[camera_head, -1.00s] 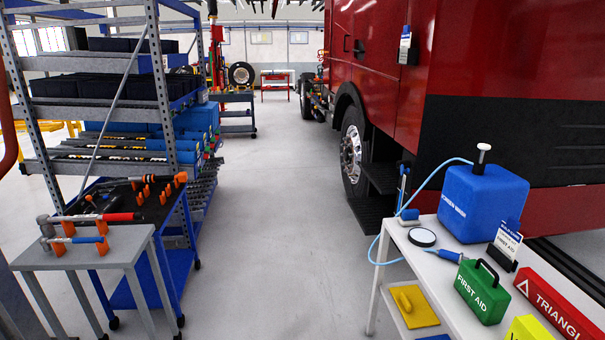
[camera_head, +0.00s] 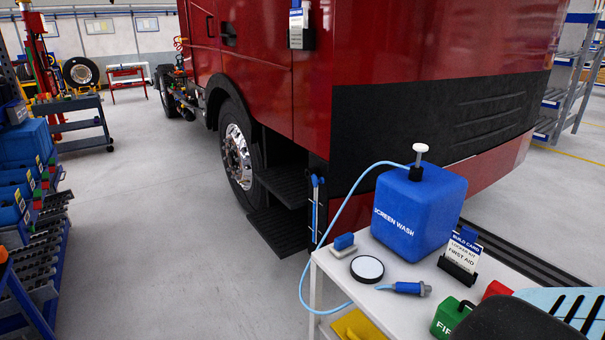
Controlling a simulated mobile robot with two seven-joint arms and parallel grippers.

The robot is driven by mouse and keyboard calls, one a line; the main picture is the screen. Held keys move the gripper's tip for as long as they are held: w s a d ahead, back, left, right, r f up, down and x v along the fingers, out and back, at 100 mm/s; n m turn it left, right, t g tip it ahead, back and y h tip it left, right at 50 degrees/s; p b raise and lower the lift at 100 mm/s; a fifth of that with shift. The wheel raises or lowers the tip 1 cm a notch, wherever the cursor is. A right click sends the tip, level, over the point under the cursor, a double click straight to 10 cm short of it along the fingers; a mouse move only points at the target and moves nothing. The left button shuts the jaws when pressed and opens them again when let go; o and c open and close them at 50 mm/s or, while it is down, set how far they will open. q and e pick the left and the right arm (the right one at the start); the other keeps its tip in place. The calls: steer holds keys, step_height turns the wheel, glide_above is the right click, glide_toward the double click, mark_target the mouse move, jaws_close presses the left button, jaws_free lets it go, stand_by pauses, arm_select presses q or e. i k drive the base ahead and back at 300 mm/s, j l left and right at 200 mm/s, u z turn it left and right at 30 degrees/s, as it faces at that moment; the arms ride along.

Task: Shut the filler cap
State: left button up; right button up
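I cannot make out a filler cap for certain in the head view. The red truck (camera_head: 262,75) stands across the middle and right, with a black lower front panel (camera_head: 420,125). A blue screen wash container (camera_head: 415,210) stands on the white table, with a black neck and white knob (camera_head: 420,149) on top. A pale blue hose runs from its top to a blue nozzle (camera_head: 408,288) on the table. A round white disc with a dark rim (camera_head: 367,268) lies beside the nozzle. Neither gripper's fingertips show.
The white table (camera_head: 335,272) is at lower right, with a build card holder (camera_head: 461,256), a blue-topped block (camera_head: 344,244) and a partly hidden green first aid case (camera_head: 449,318). Black truck steps (camera_head: 282,232) stick out behind it. Open floor (camera_head: 150,220) lies left, beside a blue rack (camera_head: 25,240).

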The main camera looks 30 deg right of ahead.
mark_target(315, 182)
steer(key=i+z, duration=0.15)
steer(key=i, duration=0.3)
steer(key=i+j+z, duration=0.15)
steer(key=i, duration=0.25)
steer(key=i+j+z, duration=0.1)
steer(key=i, duration=0.35)
